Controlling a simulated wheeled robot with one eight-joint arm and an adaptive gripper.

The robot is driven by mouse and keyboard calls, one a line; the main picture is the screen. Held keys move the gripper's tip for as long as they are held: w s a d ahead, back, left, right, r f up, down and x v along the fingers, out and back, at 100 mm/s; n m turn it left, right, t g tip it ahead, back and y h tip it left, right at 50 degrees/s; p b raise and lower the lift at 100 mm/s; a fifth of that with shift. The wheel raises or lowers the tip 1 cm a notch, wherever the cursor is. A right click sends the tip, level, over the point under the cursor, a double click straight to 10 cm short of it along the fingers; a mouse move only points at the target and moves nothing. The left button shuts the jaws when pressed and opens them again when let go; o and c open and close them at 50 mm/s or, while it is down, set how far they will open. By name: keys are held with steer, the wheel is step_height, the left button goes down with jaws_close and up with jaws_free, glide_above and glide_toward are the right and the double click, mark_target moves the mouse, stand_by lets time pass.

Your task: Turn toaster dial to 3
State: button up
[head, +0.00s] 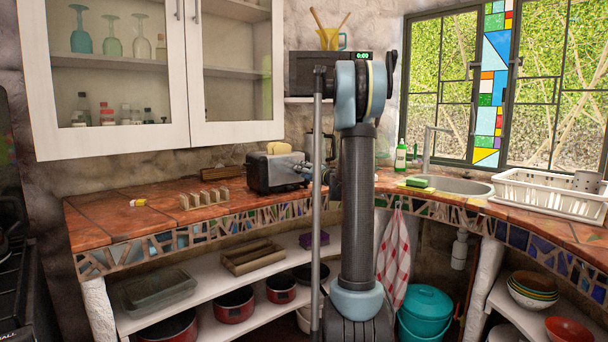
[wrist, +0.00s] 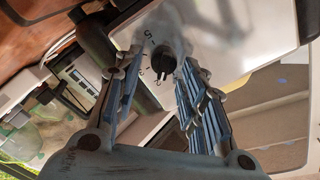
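The toaster (head: 268,174) stands on the tiled counter, dark-sided with a pale end and bread (head: 279,148) showing at its top. Its pale end face (wrist: 235,30) fills the upper wrist view. The small dark round dial (wrist: 163,62) is on that face, with printed marks around its left side; I cannot read its setting surely. My gripper (wrist: 162,55) is open, with one finger left and one right of the dial; I cannot tell whether either finger touches it. In the head view my gripper (head: 303,169) is at the toaster's right end, and the dial is hidden there.
A wooden rack (head: 205,199) stands left of the toaster on the counter (head: 110,222). A dark kettle-like appliance (head: 328,148) is close behind my arm. A microwave (head: 305,70) sits above on a shelf. The sink (head: 455,185) and a white dish rack (head: 545,195) are to the right.

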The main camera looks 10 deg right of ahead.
jaws_close()
steer(key=shift+d+m, duration=0.15)
steer(key=shift+m, duration=0.35)
stand_by(0.5)
steer(key=shift+d+f+m, duration=0.1)
steer(key=shift+f+m, duration=0.1)
steer(key=shift+m, duration=1.7)
steer(key=shift+f+m, duration=0.2)
steer(key=shift+m, duration=1.7)
